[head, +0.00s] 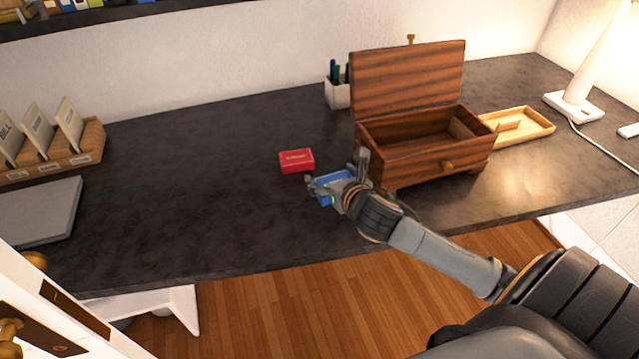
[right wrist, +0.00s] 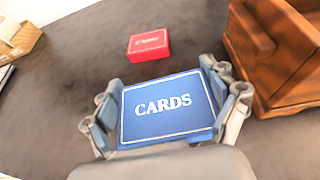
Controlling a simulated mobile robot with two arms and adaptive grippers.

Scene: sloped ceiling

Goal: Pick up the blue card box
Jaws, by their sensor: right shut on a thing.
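The blue card box (head: 334,181) is between the fingers of my right gripper (head: 337,184), over the dark desktop near its front edge. In the right wrist view the box (right wrist: 167,108) shows its face with "CARDS" in white letters. The fingers of my right gripper (right wrist: 168,106) press on its left and right sides, so the gripper is shut on it. I cannot tell whether the box touches the desk. My left gripper is not in view.
A red box (head: 297,161) lies just behind the blue one. An open wooden chest (head: 421,156) stands close on the right, with a shallow wooden tray (head: 541,131) beyond it. A pen cup (head: 338,94) stands at the back. The desk (head: 190,170) left of the red box is clear.

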